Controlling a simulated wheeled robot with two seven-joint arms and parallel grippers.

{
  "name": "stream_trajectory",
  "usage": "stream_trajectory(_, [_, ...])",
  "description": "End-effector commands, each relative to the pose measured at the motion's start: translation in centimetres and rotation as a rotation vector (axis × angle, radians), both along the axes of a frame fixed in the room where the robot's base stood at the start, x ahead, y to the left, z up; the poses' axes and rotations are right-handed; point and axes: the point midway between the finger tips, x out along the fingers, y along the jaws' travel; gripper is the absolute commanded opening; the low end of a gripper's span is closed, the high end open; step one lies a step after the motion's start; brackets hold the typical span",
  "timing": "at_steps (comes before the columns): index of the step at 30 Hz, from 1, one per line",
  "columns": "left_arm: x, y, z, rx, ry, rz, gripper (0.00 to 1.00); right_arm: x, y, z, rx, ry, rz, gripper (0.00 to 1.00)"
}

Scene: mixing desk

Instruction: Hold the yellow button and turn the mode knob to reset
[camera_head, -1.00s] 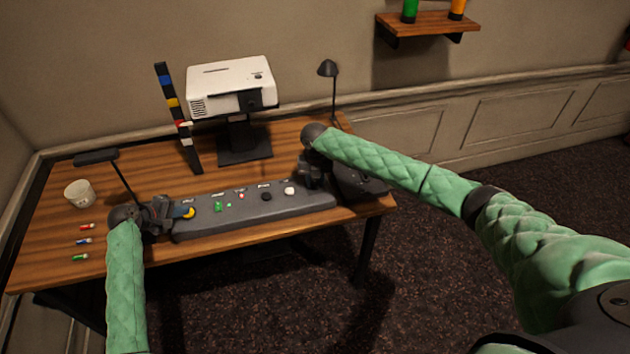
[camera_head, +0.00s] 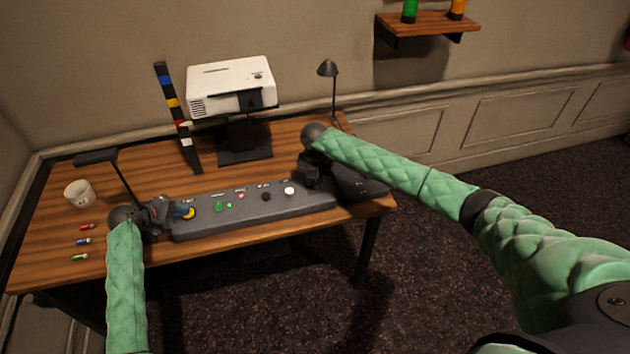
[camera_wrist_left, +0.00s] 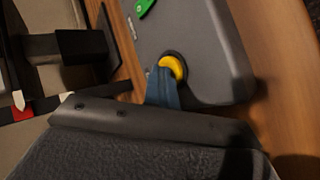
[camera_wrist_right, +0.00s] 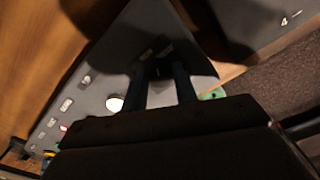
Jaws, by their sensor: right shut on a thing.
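The grey console (camera_head: 250,212) lies along the desk's front edge. The yellow button (camera_head: 189,213) is at its left end and also shows in the left wrist view (camera_wrist_left: 174,66). My left gripper (camera_head: 178,213) has its blue fingers together, with the tips at the yellow button, seeming to touch it. My right gripper (camera_head: 311,186) is over the console's right end. In the right wrist view its fingers (camera_wrist_right: 160,75) are a little apart, shut on the mode knob, which is mostly hidden in shadow between them.
A green control (camera_head: 218,207), a red one (camera_head: 241,196), a black knob (camera_head: 266,196) and a white button (camera_head: 289,191) sit between my grippers. Behind stand a projector (camera_head: 225,85), a striped bar (camera_head: 172,105) and lamps. A white cup (camera_head: 79,194) is at left.

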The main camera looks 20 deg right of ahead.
Motion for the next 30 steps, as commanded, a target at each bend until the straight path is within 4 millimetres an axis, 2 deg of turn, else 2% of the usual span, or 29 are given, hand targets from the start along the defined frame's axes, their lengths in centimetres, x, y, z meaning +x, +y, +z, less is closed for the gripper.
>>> stream_trajectory(6, [-0.04,0.0,-0.07,0.0,0.001,-0.001,0.0,0.09,0.03,0.09,0.001,-0.002,-0.156,0.14])
stream_trajectory(17, [-0.04,0.0,-0.07,0.0,0.001,-0.001,0.0,0.08,0.02,0.08,0.001,-0.002,-0.189,0.14])
stream_trajectory(24, [-0.04,0.0,-0.07,0.0,0.002,0.0,0.0,0.06,-0.02,0.07,0.0,-0.001,-0.362,0.14])
stream_trajectory(30, [-0.03,0.0,-0.07,0.0,0.002,0.0,0.0,0.08,-0.04,0.09,0.0,-0.002,-0.397,0.14])
